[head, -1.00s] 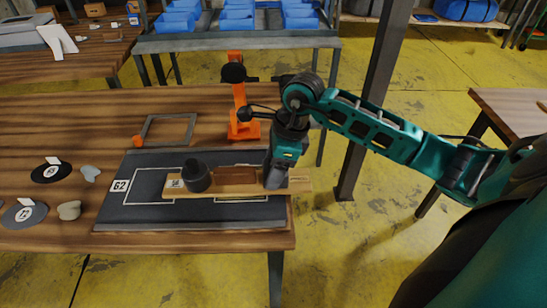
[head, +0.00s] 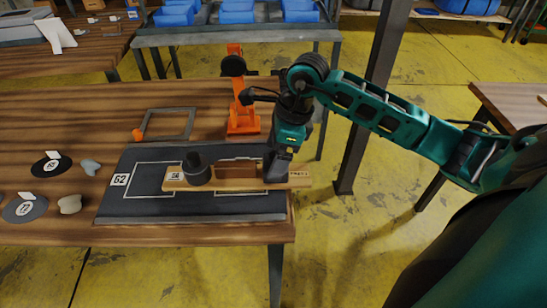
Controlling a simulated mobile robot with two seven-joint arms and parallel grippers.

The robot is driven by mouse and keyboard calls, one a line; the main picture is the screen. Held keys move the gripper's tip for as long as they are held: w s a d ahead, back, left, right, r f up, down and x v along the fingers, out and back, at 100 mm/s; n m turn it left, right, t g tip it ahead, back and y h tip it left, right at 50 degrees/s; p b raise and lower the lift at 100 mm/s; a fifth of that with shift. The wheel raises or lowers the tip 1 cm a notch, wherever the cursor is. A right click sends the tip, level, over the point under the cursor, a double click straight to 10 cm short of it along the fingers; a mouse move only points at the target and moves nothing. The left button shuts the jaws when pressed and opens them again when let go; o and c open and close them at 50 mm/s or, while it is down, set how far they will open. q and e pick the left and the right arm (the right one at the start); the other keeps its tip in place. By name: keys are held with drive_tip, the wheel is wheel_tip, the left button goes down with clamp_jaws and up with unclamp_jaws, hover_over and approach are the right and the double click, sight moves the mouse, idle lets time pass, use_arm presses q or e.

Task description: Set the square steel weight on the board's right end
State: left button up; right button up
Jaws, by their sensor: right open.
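The board (head: 228,185), a light wooden strip, lies on a dark mat (head: 125,207) on the wooden table. A dark round weight (head: 196,169) stands on its left end and a brown block (head: 237,168) is near its middle. My right gripper (head: 277,172) is open and points down at the board's right part, just right of the brown block. The dark grey shape at its fingertips blends with the fingers, so I cannot make out the square steel weight separately or tell whether the gripper touches the board. My left gripper is not in view.
An orange stand (head: 242,112) rises close behind my right gripper. A grey square frame (head: 168,125) lies at the back left. Labelled discs (head: 52,166) and pale stones (head: 70,204) lie at the left. The mat's left part is clear.

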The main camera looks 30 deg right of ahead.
drive_tip(key=v, duration=1)
drive_tip(key=shift+s, duration=0.1)
